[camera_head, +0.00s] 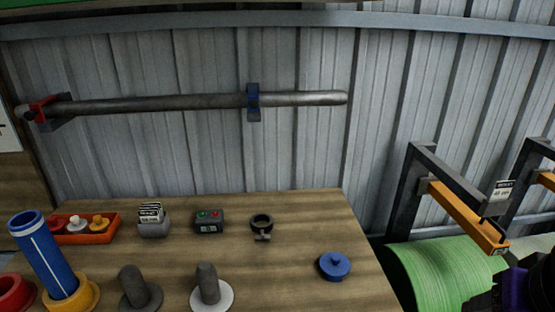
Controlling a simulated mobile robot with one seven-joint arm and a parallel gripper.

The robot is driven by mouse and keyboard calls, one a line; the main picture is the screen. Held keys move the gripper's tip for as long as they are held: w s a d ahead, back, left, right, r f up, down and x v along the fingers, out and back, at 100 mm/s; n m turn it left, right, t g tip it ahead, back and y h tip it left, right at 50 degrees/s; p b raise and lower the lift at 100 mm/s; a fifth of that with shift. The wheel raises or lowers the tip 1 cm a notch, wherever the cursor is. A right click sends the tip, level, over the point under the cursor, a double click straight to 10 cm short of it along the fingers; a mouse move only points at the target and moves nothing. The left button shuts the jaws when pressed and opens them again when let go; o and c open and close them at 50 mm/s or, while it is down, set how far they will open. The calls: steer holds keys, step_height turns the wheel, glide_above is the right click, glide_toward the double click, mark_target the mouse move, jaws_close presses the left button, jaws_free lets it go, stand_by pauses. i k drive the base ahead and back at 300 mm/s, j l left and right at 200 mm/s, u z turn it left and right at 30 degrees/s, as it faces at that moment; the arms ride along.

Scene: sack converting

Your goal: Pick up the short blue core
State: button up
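One blue core (45,254) shows in the head view, at the lower left. It is a hollow tube with an open top and a thin white line down its side. It stands over a yellow round base (87,296) on the wooden table and looks tilted to the left in the picture. No other blue core shows to compare its length with. No gripper fingers show. A dark part with some purple is cut off at the lower right corner, and I cannot tell what it is.
The table (300,220) also bears an orange tray (105,231), a card holder (153,228), a button box (209,221), a black ring (262,221), a blue knobbed disc (334,265) and two grey pegs (207,284). A green roll (435,275) and orange-armed frames stand right.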

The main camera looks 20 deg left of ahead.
mark_target(29, 228)
steer(key=l+u, duration=0.1)
steer(key=u, duration=1.2)
steer(key=j+u, duration=0.1)
steer(key=u, duration=0.35)
steer(key=i+u, duration=0.15)
steer(key=u, duration=0.3)
steer(key=i+j+u, duration=0.1)
steer(key=u, duration=0.4)
steer(key=i+j, duration=0.35)
steer(key=j, duration=0.15)
steer(key=i+j, duration=0.75)
steer(key=j, duration=0.2)
steer(key=i+j+z, duration=0.35)
steer(key=j+z, duration=0.15)
steer(key=j, duration=0.1)
